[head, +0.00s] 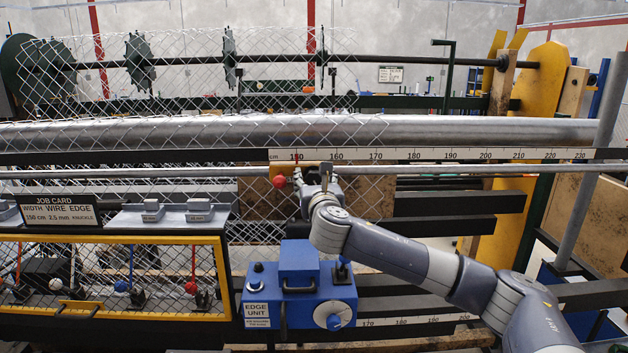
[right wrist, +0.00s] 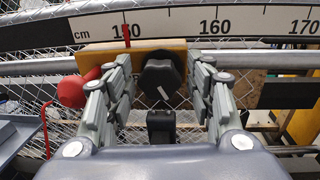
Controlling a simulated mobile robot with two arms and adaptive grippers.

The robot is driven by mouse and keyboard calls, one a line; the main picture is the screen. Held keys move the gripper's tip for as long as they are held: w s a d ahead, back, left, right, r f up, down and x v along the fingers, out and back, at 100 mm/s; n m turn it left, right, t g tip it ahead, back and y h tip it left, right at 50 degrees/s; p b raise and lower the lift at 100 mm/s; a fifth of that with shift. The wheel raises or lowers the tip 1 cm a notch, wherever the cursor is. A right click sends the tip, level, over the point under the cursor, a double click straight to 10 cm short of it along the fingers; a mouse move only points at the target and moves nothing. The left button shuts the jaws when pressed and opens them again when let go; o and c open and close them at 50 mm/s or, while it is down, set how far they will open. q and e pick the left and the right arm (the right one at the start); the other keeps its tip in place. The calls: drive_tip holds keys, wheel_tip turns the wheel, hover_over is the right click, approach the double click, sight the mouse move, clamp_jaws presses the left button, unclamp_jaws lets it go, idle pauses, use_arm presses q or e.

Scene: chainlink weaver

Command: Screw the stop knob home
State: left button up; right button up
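The stop is a yellow block (right wrist: 105,58) on the rail below the ruler in the right wrist view. Its black faceted knob (right wrist: 162,78) has a white line on its face. A red ball (right wrist: 75,90) is at the block's left end; it also shows in the head view (head: 279,182). My right gripper (right wrist: 163,84) is open, with one finger on each side of the black knob and narrow gaps between. In the head view my right gripper (head: 313,178) is at the stop and hides much of it. My left gripper is not in view.
A ruler (head: 440,155) runs across above the rail (head: 450,169); a red pointer (right wrist: 126,30) stands near 150. Wire mesh (right wrist: 25,110) hangs behind the stop. A blue edge unit (head: 299,295) stands below, and a yellow-framed panel (head: 110,238) is at the left.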

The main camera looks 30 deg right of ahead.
drive_tip(key=c, duration=0.8)
